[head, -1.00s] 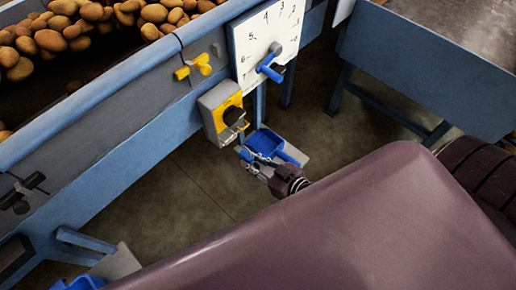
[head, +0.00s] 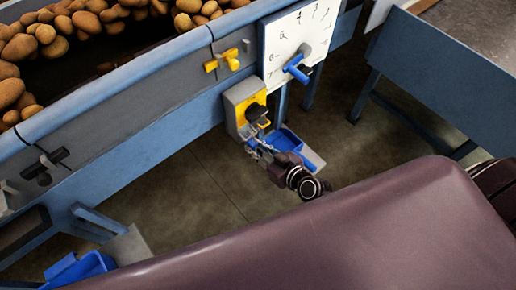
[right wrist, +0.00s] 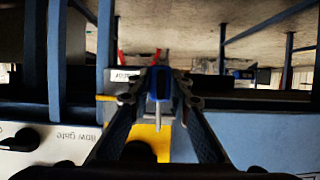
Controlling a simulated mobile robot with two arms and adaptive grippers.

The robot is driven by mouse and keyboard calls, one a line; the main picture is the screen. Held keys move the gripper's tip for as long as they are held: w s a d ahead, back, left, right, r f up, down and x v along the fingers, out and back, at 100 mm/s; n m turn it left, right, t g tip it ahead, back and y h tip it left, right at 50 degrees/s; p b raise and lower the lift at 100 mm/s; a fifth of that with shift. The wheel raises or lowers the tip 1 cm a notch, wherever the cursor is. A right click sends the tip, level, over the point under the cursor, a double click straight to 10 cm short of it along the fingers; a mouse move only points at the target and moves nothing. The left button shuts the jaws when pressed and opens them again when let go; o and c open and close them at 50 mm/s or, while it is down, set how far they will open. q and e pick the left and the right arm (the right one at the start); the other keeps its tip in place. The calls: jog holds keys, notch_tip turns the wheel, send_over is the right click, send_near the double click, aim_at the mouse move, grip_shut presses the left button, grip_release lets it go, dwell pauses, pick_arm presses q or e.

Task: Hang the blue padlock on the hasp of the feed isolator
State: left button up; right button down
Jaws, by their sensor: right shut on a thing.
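The feed isolator (head: 236,112) is a grey box with a yellow plate and a black knob, on the blue frame below the dial plate. My right gripper (head: 258,150) is just below and in front of it. In the right wrist view its fingers (right wrist: 160,88) are shut on the blue padlock (right wrist: 158,76), with the grey shackle sticking out towards the yellow plate (right wrist: 150,138). I cannot tell whether the shackle touches the hasp. The padlock cannot be made out clearly in the head view. My left gripper is not in view.
A white dial plate (head: 292,45) with a blue handle and a yellow handle (head: 222,61) sit above the isolator. A blue scoop-like tray (head: 287,139) lies behind my gripper. Another blue-sided table (head: 430,75) stands at right.

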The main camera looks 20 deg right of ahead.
jog(key=shift+f, duration=0.2)
jog(key=c, duration=1.7)
grip_release()
jog(key=v, duration=1.2)
jog(key=s+d+f+m+g+h, duration=0.1)
jog(key=s+d+f+g+h, duration=0.3)
jog(key=f, duration=0.9)
jog(key=s+d+f+g+y, duration=0.1)
jog(key=s+d+f+g, duration=0.1)
jog(key=s+f, duration=0.8)
jog(key=s+f+g, duration=0.2)
jog(key=s+f, duration=0.3)
jog(key=s+a+f+g+h, duration=0.1)
jog(key=s+f+g, duration=0.1)
jog(key=s+f, duration=0.3)
jog(key=s+a+f+g, duration=0.1)
jog(key=s+f, duration=0.5)
jog(key=shift+s+m+g+h, duration=0.15)
jog(key=shift+m+g+h, duration=0.15)
jog(key=shift+g, duration=0.1)
